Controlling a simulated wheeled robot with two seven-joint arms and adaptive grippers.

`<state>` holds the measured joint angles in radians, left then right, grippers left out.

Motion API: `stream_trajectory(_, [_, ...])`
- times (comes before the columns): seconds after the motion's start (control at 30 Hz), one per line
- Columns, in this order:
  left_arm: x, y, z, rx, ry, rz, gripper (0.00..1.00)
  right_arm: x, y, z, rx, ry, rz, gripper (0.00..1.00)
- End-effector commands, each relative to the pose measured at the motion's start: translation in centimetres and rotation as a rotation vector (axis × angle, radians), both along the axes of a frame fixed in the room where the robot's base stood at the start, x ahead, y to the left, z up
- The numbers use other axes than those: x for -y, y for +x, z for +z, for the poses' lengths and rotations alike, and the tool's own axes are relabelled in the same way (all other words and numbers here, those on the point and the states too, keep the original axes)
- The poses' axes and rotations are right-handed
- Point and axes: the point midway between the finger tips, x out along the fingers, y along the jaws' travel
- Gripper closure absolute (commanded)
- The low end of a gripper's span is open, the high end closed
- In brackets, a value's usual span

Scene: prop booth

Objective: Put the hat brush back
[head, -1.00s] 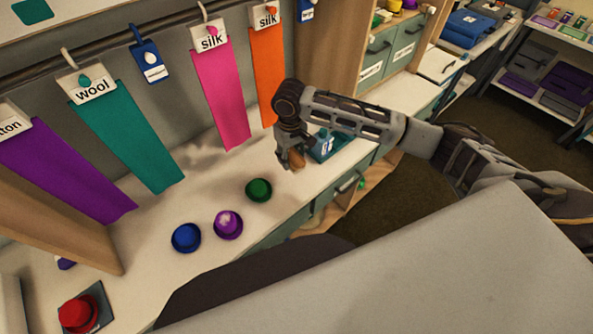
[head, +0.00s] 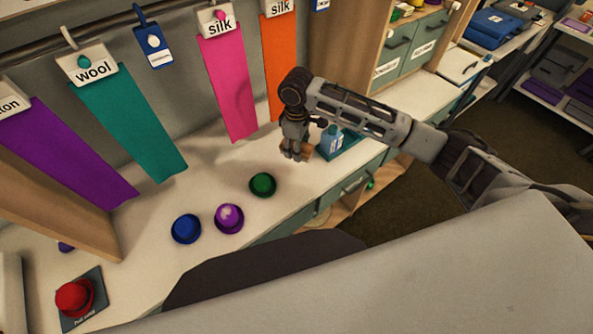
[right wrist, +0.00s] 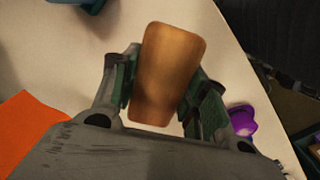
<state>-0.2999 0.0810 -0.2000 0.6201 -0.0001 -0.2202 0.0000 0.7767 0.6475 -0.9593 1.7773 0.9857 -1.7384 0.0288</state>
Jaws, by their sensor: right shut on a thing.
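The hat brush, a wooden block-like piece, shows upright between the fingers of my right gripper in the right wrist view (right wrist: 168,72). In the head view the right gripper (head: 295,151) is shut on the brush (head: 308,153), close over the white counter at the left of the teal tray (head: 345,148). The gripper hides most of the brush there, and I cannot tell whether it touches the counter. A blue bottle (head: 331,137) stands at the tray. My left gripper is not in view.
Green (head: 262,184), purple (head: 229,217) and blue (head: 186,228) hats sit on the counter (head: 215,180). A red hat (head: 74,297) lies on a dark mat at the lower left. Fabric swatches, such as the pink one (head: 230,90), hang behind. Counter between gripper and hats is clear.

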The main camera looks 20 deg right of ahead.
Motion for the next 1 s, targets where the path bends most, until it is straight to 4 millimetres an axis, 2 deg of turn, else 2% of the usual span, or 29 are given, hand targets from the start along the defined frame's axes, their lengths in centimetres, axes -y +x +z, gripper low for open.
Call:
stream_trajectory(0.4, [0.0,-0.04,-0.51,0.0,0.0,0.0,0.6,-0.25,0.39,-0.29,-0.001,0.001,0.25,0.76])
stream_trajectory(1.0, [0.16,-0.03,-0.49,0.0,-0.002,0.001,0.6,-0.28,0.4,-0.75,-0.003,0.0,0.278,0.76])
